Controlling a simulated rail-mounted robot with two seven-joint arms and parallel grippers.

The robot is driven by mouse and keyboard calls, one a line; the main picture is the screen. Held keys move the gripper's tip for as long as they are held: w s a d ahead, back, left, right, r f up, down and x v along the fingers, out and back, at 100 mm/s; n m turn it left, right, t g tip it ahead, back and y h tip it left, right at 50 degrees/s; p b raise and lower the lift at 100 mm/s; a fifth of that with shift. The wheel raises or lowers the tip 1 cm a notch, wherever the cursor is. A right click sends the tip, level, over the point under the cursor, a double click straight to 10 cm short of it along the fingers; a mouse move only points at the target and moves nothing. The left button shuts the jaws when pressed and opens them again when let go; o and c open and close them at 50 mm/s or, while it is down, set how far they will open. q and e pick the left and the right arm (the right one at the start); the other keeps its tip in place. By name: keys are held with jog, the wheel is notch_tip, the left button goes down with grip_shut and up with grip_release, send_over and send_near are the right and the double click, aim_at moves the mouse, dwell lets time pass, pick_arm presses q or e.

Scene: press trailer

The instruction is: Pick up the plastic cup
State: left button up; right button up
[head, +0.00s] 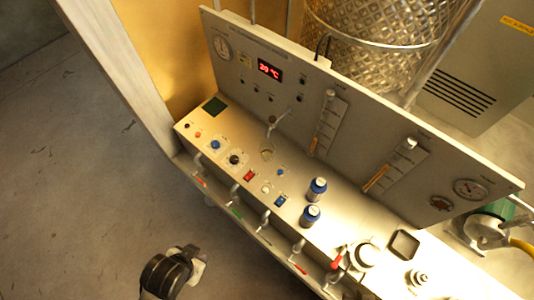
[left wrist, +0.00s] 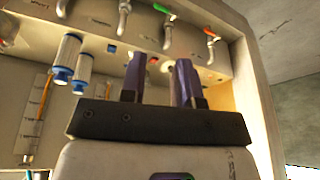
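A small pale, see-through cup (head: 267,153) appears to stand on the console ledge, below the small tap on the upright panel in the head view. I cannot make it out clearly in the left wrist view. What looks like my left arm's end (head: 170,275) is low in the head view, in front of the console and well apart from the cup; its fingers are not clear there. In the left wrist view my left gripper (left wrist: 159,82) has its two dark purple fingers apart, with nothing seen held between them. My right gripper is not in view.
The console ledge (head: 222,138) carries buttons, knobs and two blue-and-white cylinders (head: 317,188) (head: 310,215). Several taps, one a front tap (head: 265,218), stick out along its front edge. The upright panel (head: 290,78) stands behind. The floor (head: 80,170) at left is clear.

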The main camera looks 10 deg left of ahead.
pick_arm(q)
jog(key=o, duration=1.2)
jog(key=shift+o, duration=0.2)
